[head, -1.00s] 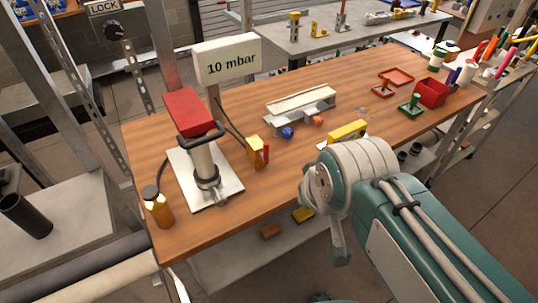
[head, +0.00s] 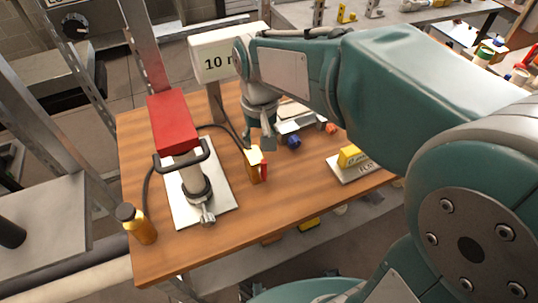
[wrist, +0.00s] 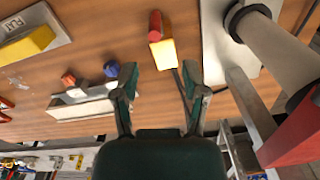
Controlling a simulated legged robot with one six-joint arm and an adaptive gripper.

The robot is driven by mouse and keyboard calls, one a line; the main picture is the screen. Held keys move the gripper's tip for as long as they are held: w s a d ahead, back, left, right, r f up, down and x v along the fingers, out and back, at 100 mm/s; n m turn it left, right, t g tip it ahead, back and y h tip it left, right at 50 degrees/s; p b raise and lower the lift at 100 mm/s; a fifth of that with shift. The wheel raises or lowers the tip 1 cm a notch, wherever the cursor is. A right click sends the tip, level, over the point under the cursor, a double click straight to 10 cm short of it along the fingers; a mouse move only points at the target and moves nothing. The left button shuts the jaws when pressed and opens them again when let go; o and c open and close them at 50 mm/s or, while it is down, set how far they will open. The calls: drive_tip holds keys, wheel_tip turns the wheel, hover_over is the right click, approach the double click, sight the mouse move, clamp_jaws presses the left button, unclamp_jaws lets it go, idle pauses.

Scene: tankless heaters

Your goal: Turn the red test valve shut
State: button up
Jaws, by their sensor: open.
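In the wrist view the red handle (wrist: 155,27) juts from the far end of the yellow block (wrist: 162,53). My gripper (head: 262,143) points down just behind and above the block in the head view. In the wrist view my gripper (wrist: 159,75) is open and empty, with the near end of the block lying between its fingertips in the picture. Contact with the valve is not visible.
A white plate carries a red-topped pump (head: 172,122) with a black handle, left of the valve. A grey manifold with a blue knob (head: 293,141) and an orange knob (head: 331,128) sits to the right. A bottle (head: 136,223) stands front left.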

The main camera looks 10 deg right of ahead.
sight(264, 170)
drive_tip(key=f, duration=0.9)
drive_tip(key=shift+s+d+f, duration=0.1)
drive_tip(key=shift+s+d, duration=0.05)
drive_tip(key=shift+d, duration=0.2)
drive_tip(key=shift+a+f, duration=0.2)
drive_tip(key=shift+f, duration=0.5)
drive_tip(key=shift+d, duration=0.1)
clamp_jaws()
